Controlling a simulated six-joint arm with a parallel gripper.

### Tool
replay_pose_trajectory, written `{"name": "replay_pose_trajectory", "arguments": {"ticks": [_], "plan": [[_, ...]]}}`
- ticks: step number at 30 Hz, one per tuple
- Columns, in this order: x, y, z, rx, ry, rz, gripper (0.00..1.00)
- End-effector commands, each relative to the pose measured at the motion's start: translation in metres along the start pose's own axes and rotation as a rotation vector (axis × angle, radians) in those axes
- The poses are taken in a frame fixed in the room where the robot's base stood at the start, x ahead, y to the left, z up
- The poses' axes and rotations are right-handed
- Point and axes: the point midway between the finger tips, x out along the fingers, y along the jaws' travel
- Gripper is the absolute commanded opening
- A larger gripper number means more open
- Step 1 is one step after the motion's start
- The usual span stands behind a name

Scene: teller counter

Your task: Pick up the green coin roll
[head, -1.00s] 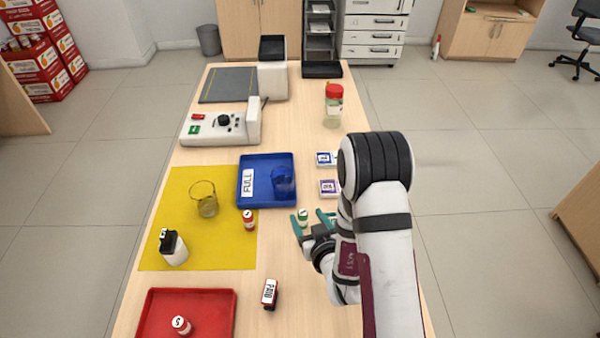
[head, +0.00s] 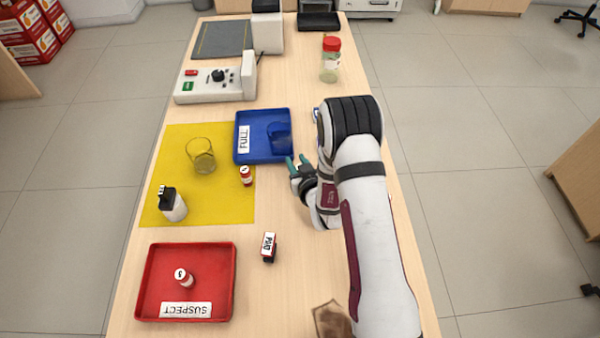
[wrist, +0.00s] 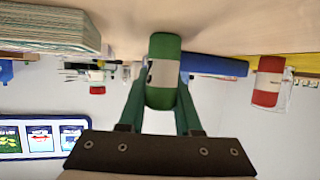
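The green coin roll (wrist: 163,75) shows in the wrist view, its length running between my two teal fingers. My gripper (wrist: 164,98) has a finger against each side of it and looks shut on it. The table surface is behind the roll's far end; I cannot tell if they touch. In the head view my gripper (head: 297,162) is just right of the blue tray's (head: 240,159) near corner, fingers close together. The roll cannot be made out there.
A red roll (head: 246,177) stands on the yellow mat (head: 216,212), left of my gripper; another (head: 185,278) is in the red tray (head: 145,293). A paid stamp (head: 268,247) lies nearer. In the wrist view, a stack of notes (wrist: 48,30) is at upper left.

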Motion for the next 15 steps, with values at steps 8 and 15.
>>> {"name": "replay_pose_trajectory", "arguments": {"ticks": [8, 15], "plan": [[-0.0002, 0.0000, -0.0001, 0.000, 0.000, 0.000, 0.00], [-0.0003, 0.0000, -0.0008, 0.000, 0.001, 0.000, 0.00]]}}
